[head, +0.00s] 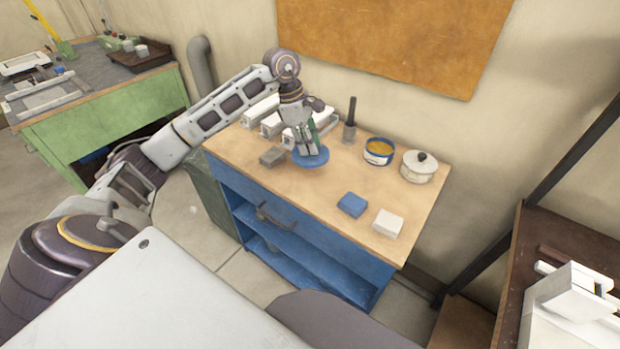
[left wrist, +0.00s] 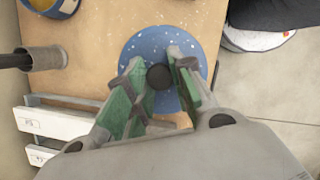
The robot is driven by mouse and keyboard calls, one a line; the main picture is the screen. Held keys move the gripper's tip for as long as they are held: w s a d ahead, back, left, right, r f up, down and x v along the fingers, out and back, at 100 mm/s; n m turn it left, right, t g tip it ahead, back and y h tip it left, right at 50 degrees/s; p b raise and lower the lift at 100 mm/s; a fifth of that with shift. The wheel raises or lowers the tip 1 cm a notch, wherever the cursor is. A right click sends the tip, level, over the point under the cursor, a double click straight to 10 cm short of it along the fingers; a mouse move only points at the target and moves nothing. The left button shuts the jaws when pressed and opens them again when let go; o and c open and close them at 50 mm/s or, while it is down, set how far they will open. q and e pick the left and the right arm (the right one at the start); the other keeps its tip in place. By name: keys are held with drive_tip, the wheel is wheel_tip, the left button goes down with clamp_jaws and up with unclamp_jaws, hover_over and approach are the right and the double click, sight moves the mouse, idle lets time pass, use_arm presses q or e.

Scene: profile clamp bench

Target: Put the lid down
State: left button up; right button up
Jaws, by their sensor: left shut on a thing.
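A round blue lid (head: 318,160) with a black knob is at the bench's middle in the head view. It also shows in the left wrist view (left wrist: 142,48), with white specks on its top. My left gripper (head: 306,151) points down and is shut on the lid's knob, its green-padded fingers (left wrist: 160,77) on both sides of it. The lid looks level and close to the wooden bench top (head: 325,187); whether it touches the wood I cannot tell. An open blue tin (head: 378,158) with yellowish contents stands right of the lid. My right gripper is not in view.
A grey cup with a black rod (head: 349,133) and white clamps (head: 268,125) stand behind. A grey block (head: 271,158) lies left; blue (head: 352,205) and white (head: 387,223) blocks lie in front. Bench top between is clear.

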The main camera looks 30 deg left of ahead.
use_arm(q)
drive_tip(key=shift+f, duration=0.55)
wheel_tip(320, 180, down, 4)
drive_tip(key=shift+f, duration=0.5)
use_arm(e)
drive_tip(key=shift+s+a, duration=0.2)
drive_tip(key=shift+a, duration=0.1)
